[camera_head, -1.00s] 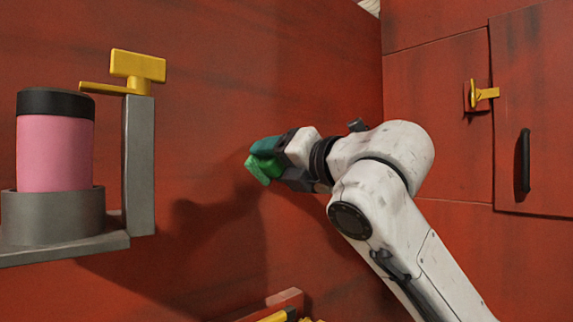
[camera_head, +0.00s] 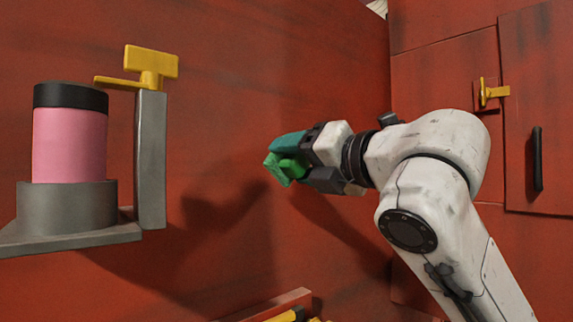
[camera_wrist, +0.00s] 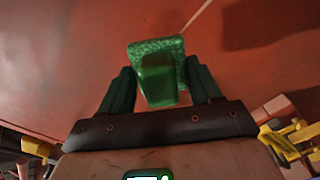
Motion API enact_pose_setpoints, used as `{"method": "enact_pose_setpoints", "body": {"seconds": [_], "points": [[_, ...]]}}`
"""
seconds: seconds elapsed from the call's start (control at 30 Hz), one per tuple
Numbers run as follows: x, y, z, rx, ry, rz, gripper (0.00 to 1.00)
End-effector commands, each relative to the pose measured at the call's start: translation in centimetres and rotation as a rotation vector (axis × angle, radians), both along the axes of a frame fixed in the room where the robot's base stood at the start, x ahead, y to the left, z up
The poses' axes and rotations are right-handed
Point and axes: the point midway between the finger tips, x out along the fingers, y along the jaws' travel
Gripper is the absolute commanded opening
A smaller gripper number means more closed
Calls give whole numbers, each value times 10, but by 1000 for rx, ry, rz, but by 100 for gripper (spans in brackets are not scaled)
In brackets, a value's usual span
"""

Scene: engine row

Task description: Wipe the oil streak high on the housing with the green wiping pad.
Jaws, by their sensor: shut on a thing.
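The green wiping pad (camera_head: 283,168) is in my gripper (camera_head: 300,160), in front of the red housing wall (camera_head: 235,110). In the wrist view the pad (camera_wrist: 157,70) sits between the two dark green fingers of my gripper (camera_wrist: 160,92), its textured face turned away from me. The jaws are shut on the pad's handle. A gap to the wall seems to show, but I cannot tell for sure whether the pad touches it. Faint dark streaks run along the upper wall; I cannot make out which of them is the oil streak.
At left a grey bracket (camera_head: 151,160) holds a pink canister (camera_head: 68,145) with a black lid, a yellow latch (camera_head: 150,65) above. At right are a door with a black handle (camera_head: 537,160) and a yellow catch (camera_head: 490,93). A red tray (camera_head: 285,305) is low in front.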

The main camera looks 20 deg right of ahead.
Motion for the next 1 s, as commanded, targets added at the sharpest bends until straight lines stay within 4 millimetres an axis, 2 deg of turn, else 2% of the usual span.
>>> {"method": "enact_pose_setpoints", "body": {"seconds": [0.17,0.57,1.0], "points": [[-10,-4,0,0,-1,-1,39],[-13,-5,1,1,-1,-1,39],[-39,-13,1,0,-1,-1,39]]}}
